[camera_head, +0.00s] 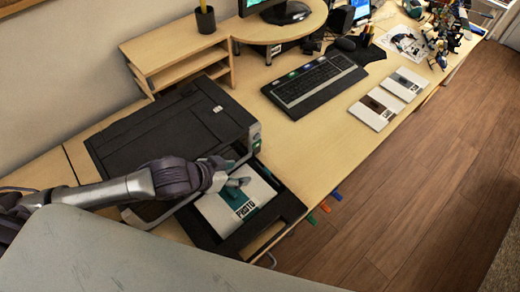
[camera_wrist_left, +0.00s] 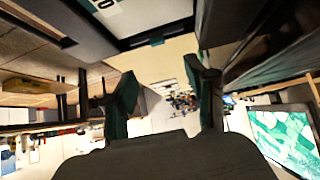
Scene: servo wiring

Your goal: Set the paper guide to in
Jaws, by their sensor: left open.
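A black printer (camera_head: 165,130) stands on the desk at the left of the head view. Its black paper tray (camera_head: 287,207) sticks out at the front and holds a white and teal photo paper pack (camera_head: 222,212). My left gripper (camera_head: 240,182) is over the pack, near the printer's front. In the left wrist view its two fingers (camera_wrist_left: 160,76) are apart with nothing between them. A small teal tab (camera_wrist_left: 157,41) shows at the edge of the tray in that view, beyond the fingertips. I cannot tell whether it is the paper guide. My left arm hides part of the printer and tray.
A wooden shelf (camera_head: 180,62) stands behind the printer. A keyboard (camera_head: 315,83) and booklets (camera_head: 377,108) lie farther along the desk. Coloured tabs (camera_head: 325,206) stick out at the desk's front edge. Bare desk lies between the tray and the keyboard.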

